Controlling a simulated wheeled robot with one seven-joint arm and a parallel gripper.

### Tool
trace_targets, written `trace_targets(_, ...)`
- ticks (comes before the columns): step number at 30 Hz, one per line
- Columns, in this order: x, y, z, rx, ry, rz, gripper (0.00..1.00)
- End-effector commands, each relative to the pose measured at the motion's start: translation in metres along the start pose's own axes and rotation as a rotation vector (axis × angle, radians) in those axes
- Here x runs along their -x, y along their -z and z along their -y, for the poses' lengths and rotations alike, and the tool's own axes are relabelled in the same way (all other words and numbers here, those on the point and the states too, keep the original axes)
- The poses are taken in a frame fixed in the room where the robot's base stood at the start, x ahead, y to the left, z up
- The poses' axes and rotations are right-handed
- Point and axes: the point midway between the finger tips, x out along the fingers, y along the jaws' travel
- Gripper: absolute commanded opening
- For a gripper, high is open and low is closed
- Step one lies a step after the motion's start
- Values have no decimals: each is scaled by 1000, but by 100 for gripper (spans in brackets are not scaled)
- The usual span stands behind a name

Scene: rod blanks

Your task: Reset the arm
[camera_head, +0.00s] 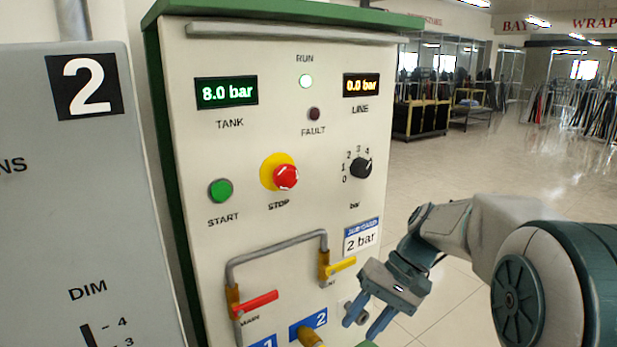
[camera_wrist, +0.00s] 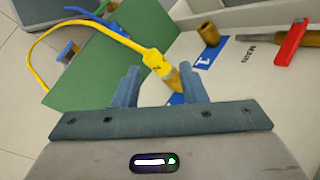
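My gripper (camera_head: 367,315) is at the lower right of the control panel (camera_head: 280,120) in the head view. Its two fingers are spread apart and nothing shows gripped between them. In the wrist view, a yellow hose plug (camera_wrist: 155,62) marked 2, with a brass end (camera_wrist: 173,81), appears between and beyond the open fingers, at the blue 2 label. A brass fitting (camera_head: 312,337) also shows below the blue 2 label (camera_head: 308,324) in the head view, left of my gripper and apart from it. My arm reaches in from the right.
A bent grey pipe (camera_head: 275,246) carries a red valve handle (camera_head: 256,303) and a yellow one (camera_head: 342,264), close left of my gripper. The yellow hose (camera_wrist: 60,28) curves over a green surface (camera_wrist: 95,75). Open floor (camera_head: 450,180) lies right of the panel.

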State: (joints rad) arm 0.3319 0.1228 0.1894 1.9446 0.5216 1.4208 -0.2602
Motion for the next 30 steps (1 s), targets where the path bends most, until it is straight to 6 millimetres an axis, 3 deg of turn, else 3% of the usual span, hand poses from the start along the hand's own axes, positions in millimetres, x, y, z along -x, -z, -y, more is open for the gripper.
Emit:
trace_targets(6,-13,-50,-18,1,-252,-137,38)
trace_targets(15,-22,-102,-53,60,-492,-358,38)
trace_targets(21,-25,-118,-68,101,-556,-454,38)
trace_targets(30,-26,-120,-71,112,-570,-477,38)
